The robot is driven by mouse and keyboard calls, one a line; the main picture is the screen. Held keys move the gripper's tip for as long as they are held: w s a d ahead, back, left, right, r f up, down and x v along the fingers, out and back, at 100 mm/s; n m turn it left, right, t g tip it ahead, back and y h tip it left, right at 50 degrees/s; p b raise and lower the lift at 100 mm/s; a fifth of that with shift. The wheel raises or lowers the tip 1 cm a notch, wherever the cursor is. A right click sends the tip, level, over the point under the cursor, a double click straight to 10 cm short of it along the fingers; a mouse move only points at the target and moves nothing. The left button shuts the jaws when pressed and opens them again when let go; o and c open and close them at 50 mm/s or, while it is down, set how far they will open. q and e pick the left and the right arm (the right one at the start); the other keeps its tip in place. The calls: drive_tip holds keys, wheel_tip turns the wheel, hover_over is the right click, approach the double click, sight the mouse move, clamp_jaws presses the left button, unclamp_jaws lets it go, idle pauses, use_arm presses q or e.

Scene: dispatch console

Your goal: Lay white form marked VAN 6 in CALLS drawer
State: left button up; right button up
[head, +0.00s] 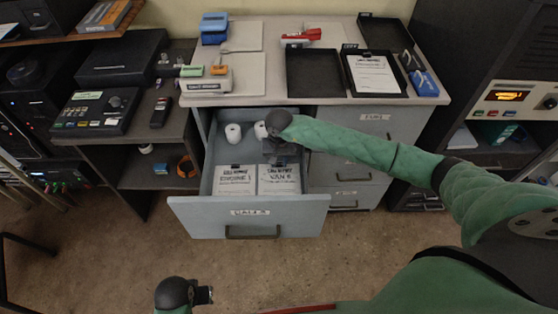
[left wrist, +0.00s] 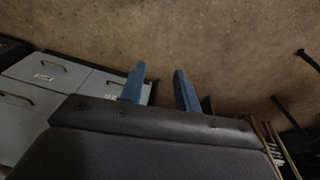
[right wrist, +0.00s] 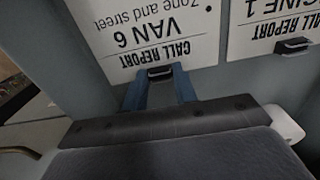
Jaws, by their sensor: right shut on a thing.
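The white form marked VAN 6 (head: 279,182) lies flat in the open CALLS drawer (head: 187,206), on the right side. Its heading also shows in the right wrist view (right wrist: 150,32), with a small black clip (right wrist: 160,72) at its top edge. My right gripper (head: 281,160) reaches down into the drawer. Its blue fingers (right wrist: 160,86) are shut on the form's clip. My left gripper (head: 205,294) is low at the front, away from the drawer. Its fingers (left wrist: 158,82) are apart and empty, over the floor.
A white form marked ENGINE 1 (head: 236,182) lies left of the VAN 6 form. Two white rolls (head: 233,133) stand at the drawer's back. On the desktop are an empty black tray (head: 314,74) and another tray holding a white form (head: 374,75). The floor before the drawer is clear.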

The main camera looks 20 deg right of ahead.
use_arm(q)
drive_tip(key=shift+r, duration=0.2)
use_arm(e)
drive_tip(key=o, duration=0.9)
drive_tip(key=shift+r, duration=0.5)
wheel_tip(320, 180, up, 6)
drive_tip(key=shift+r+b, duration=0.15)
drive_tip(key=shift+b, duration=1.1)
use_arm(q)
wheel_tip(320, 180, up, 6)
drive_tip(key=s+d+b, duration=0.1)
drive_tip(key=shift+d+f+t+h, duration=0.15)
drive_tip(key=shift+d+t+h, duration=0.15)
drive_tip(key=shift+d+t, duration=0.1)
use_arm(e)
drive_tip(key=shift+r, duration=2.4)
use_arm(q)
drive_tip(key=shift+a, duration=0.1)
